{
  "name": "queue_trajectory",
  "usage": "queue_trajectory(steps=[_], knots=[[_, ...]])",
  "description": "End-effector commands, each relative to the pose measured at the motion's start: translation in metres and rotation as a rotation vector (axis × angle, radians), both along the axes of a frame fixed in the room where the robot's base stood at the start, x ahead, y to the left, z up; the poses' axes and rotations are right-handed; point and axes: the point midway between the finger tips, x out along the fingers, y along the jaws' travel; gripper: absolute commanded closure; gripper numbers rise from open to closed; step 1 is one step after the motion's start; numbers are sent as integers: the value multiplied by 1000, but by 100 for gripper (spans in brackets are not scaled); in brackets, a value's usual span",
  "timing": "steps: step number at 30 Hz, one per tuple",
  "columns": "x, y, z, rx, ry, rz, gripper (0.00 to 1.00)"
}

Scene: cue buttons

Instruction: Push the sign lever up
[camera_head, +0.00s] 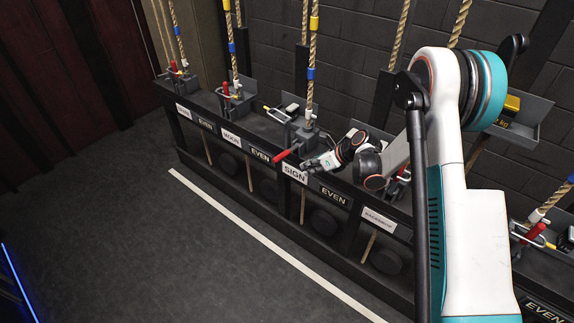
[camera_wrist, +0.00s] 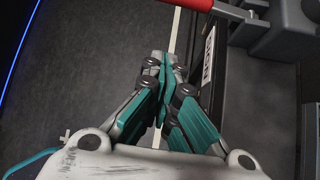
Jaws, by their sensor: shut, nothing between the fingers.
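The sign lever (camera_head: 282,155) has a red handle that sticks out forward and slightly down from its grey bracket, above the white SIGN label (camera_head: 295,174). Its red handle also crosses the top of the wrist view (camera_wrist: 228,9). My gripper (camera_head: 307,165) is shut and empty, just right of and slightly below the handle in the head view. In the wrist view the closed fingertips (camera_wrist: 166,63) are below the handle in the picture, with a visible gap between them. Contact is not visible.
A row of similar levers runs along the dark rail; a red one stands upright at the left (camera_head: 226,90). Ropes (camera_head: 311,70) with coloured bands rise behind. An EVEN label (camera_head: 334,196) is right of SIGN. The floor (camera_head: 150,240) in front is clear.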

Motion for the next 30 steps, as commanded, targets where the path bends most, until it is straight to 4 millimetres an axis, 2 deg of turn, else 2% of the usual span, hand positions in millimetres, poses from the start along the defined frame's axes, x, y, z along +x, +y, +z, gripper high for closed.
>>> queue_trajectory(steps=[8, 22, 30], knots=[[4, 8, -11, -2, -1, 2, 100], [33, 64, -75, -1, -2, 4, 100], [46, 71, -43, -1, -2, 1, 100]])
